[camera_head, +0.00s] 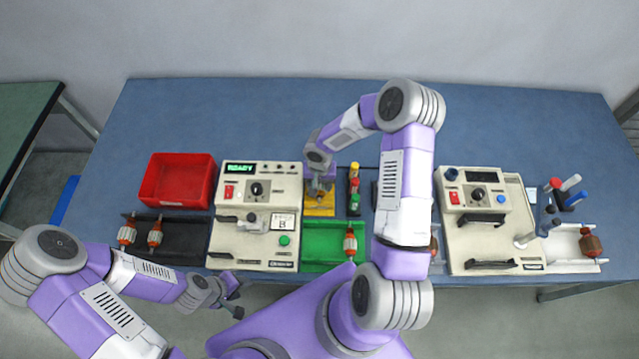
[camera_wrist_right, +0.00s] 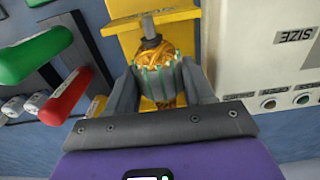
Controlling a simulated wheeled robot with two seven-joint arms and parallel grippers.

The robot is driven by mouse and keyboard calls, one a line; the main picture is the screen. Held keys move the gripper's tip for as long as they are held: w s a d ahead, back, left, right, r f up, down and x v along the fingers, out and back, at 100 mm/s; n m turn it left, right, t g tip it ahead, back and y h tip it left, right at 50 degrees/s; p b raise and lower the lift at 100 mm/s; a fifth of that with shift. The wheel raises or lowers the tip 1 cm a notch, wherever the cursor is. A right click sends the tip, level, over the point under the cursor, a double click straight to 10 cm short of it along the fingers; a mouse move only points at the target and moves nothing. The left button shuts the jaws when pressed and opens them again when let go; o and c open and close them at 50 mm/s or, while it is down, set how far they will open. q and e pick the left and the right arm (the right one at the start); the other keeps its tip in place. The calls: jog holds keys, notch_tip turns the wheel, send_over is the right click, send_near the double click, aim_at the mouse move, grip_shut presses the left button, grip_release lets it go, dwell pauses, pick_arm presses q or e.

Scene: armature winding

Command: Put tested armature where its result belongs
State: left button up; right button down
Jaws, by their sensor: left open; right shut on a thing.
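My right gripper (camera_head: 320,188) is over the yellow stand (camera_head: 319,208) between the two-tone bench items at centre. In the right wrist view its fingers (camera_wrist_right: 158,90) are shut on an armature (camera_wrist_right: 158,75) with orange windings and a green-striped core. The armature's shaft lies at the yellow stand (camera_wrist_right: 125,35); I cannot tell whether it rests in it. The red bin (camera_head: 160,205) looks empty. The green tray (camera_head: 322,258) holds one armature (camera_head: 350,244) at its right end.
A tester (camera_head: 232,214) with a green READY display stands left of the stand. A black tray (camera_head: 180,226) holds two armatures. Another machine (camera_head: 460,222) and a white tray (camera_head: 562,247) with an armature are at right. The table's back is clear.

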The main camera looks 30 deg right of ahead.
jog(key=shift+f+b, duration=0.35)
jog(key=shift+b, duration=0.2)
dwell(0.4)
jog(key=shift+c, duration=1.7)
grip_release()
notch_tip(320, 180, up, 8)
jog(key=shift+f, duration=0.2)
